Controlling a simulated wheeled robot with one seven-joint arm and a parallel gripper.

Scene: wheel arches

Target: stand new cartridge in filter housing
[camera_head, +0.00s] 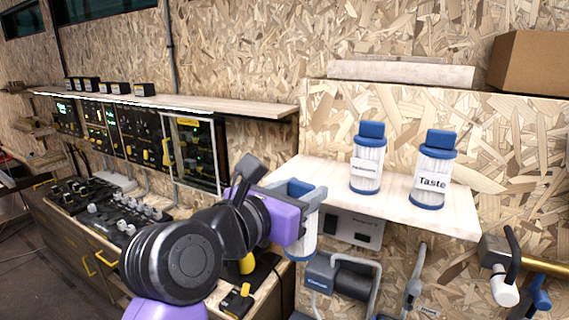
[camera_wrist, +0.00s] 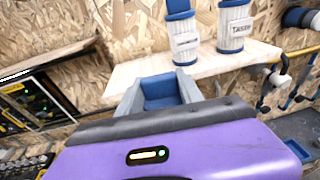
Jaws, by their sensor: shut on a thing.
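My gripper (camera_head: 303,200) is shut on a cartridge with a blue top (camera_wrist: 160,90) and a white body that hangs below the jaws in the head view (camera_head: 302,246). It is held in front of the shelf's left end, and most of it is hidden by my gripper. Two other blue-capped white cartridges stand upright on the shelf: one with a small label (camera_head: 367,160), and one labelled "Taste" (camera_head: 432,170). They also show in the wrist view, apart from my gripper. I cannot clearly make out the filter housing.
The pale wooden shelf (camera_head: 400,205) has bare room left of the cartridges. Below it are a grey box (camera_head: 352,228), a dark blue-grey unit (camera_head: 340,277) and grey handles. A brass pipe (camera_head: 545,265) runs at the right. A control bench with knobs (camera_head: 110,215) stands at the left.

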